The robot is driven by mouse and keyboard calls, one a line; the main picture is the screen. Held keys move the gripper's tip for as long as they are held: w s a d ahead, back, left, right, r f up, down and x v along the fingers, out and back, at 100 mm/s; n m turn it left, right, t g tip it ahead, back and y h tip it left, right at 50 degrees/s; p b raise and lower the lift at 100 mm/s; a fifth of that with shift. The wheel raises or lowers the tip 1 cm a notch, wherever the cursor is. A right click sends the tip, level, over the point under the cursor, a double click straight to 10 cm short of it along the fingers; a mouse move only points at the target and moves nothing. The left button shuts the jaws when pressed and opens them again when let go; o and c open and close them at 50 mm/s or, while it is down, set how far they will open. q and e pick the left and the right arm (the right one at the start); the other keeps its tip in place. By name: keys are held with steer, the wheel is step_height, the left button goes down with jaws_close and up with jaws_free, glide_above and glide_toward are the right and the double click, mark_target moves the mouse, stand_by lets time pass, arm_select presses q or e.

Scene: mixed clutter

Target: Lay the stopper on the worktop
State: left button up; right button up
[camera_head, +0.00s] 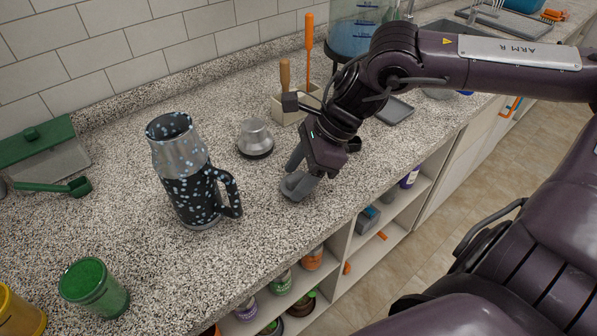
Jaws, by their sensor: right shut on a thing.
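My right gripper (298,179) reaches down from the upper right, low over the worktop (250,215), near its front edge. It is shut on a small grey thing, seemingly the stopper, mostly hidden by the fingers. I cannot tell whether it touches the worktop. A dark flask (193,180) with pale blue spots, a silver shoulder and a handle stands upright to the left of the gripper. A silver, tapered cap (256,138) with a dark lower rim stands on the worktop between and behind them. My left gripper is not in view.
A green jar (94,288) and a yellow container (18,312) stand at the front left. A green-lidded box (45,155) and a green scoop (65,187) lie at the far left. A utensil holder (290,106) stands behind the gripper.

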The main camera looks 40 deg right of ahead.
steer(key=shift+f, duration=0.1)
steer(key=o, duration=1)
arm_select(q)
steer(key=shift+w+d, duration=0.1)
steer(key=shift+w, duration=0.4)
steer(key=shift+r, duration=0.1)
arm_select(e)
steer(key=shift+r, duration=0.3)
steer(key=v, duration=0.5)
steer(key=shift+d+r, duration=0.15)
steer(key=shift+r, duration=0.1)
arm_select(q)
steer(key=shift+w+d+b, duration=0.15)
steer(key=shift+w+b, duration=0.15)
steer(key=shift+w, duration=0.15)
arm_select(e)
steer(key=v, duration=0.6)
steer(key=shift+s+r, duration=0.1)
